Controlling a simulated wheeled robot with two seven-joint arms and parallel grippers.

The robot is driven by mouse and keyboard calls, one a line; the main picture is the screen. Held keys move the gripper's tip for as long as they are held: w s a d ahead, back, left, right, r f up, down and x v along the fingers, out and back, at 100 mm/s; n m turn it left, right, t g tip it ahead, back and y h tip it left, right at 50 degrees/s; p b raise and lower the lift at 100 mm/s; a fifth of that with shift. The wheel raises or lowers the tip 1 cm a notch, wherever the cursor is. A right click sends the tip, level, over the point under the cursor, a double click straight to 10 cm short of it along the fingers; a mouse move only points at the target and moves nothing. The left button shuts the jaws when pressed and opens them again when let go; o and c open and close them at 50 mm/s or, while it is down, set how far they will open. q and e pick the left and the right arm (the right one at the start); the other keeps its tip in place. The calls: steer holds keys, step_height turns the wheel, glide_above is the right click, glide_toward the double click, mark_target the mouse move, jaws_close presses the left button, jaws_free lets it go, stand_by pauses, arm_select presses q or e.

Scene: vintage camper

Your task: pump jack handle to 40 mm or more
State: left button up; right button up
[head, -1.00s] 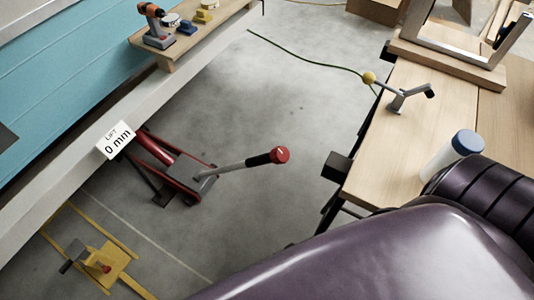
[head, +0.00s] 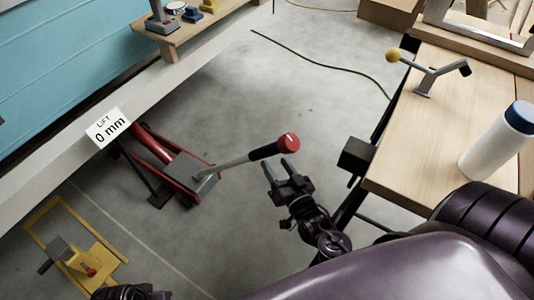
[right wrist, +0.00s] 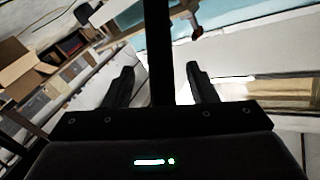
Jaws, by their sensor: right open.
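The red floor jack (head: 170,165) stands on the concrete under the camper's edge. Its handle (head: 238,161) slants up to the right, with a black grip and a red knob (head: 288,143) at the end. The lift sign (head: 108,127) on the camper reads 0 mm. My right gripper (head: 279,167) is open just below the knob in the head view; I cannot tell whether it touches the handle. In the right wrist view a dark upright bar (right wrist: 158,45) shows between the open fingers; I cannot tell what it is. My left gripper cannot be made out.
A wooden workbench (head: 425,130) on the right carries a small lever with a yellow ball (head: 393,55) and a white bottle (head: 490,145). A yellow stand (head: 95,262) is at lower left. A green cable (head: 320,62) crosses the open floor.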

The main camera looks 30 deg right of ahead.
mark_target(267, 151)
steer(key=w, duration=0.6)
steer(key=shift+w+b, duration=0.25)
steer(key=shift+b, duration=0.15)
jaws_close()
